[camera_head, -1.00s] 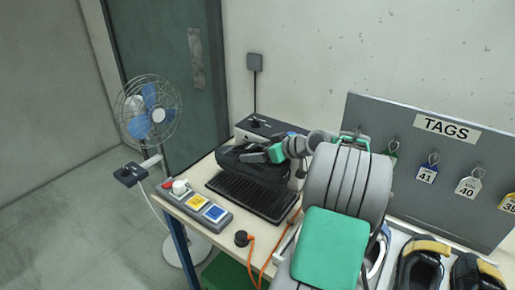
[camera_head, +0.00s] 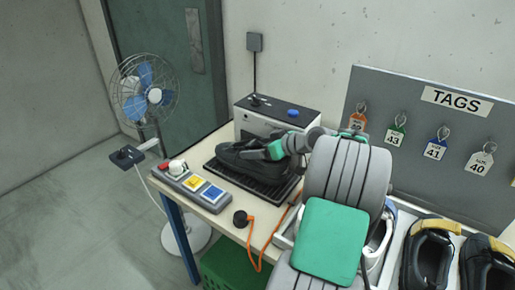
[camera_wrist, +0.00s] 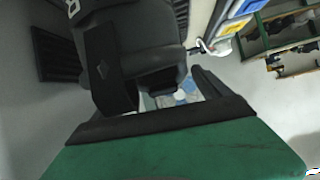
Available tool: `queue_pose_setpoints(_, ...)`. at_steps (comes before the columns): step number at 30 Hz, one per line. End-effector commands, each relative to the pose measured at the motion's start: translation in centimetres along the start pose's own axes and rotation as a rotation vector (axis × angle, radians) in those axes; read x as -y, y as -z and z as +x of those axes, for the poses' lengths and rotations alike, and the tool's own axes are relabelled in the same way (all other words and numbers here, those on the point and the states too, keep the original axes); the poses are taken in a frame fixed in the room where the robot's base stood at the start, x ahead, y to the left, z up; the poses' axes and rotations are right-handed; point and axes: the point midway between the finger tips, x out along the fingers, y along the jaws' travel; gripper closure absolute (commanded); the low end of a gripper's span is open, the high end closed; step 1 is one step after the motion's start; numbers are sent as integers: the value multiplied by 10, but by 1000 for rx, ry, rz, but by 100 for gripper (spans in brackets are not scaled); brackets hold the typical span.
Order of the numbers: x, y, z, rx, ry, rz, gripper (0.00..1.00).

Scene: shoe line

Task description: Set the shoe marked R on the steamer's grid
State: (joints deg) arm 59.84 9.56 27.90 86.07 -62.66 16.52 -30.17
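The black shoe (camera_head: 240,157) lies lengthwise over the steamer's dark ridged grid (camera_head: 262,189), toe to the left. It looks level and on or just above the grid; I cannot tell whether it touches. My gripper (camera_head: 277,151) comes from the right and is closed on the shoe's rear part. In the wrist view the dark shoe (camera_wrist: 150,35) is close up between my fingers, with a finger over its left side. A pale mark shows at the top left edge there, too cut off to read surely. The steamer's white box (camera_head: 255,120) stands behind the shoe.
A button panel (camera_head: 196,187) lies along the table's front left edge. A fan (camera_head: 150,95) stands at left. The tag board (camera_head: 440,135) and more shoes (camera_head: 428,262) are at right.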

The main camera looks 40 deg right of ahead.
Motion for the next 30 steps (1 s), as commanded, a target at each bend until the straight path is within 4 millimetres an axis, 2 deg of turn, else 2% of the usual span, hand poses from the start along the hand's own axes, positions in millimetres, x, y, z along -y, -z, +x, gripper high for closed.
queue_pose_setpoints(5,0,1,0,-1,0,-1,0)
queue_pose_setpoints(13,0,-1,-4,1,0,1,0)
queue_pose_setpoints(24,-1,-1,-70,0,-2,1,0)
queue_pose_setpoints(30,0,0,-79,0,0,-1,0)
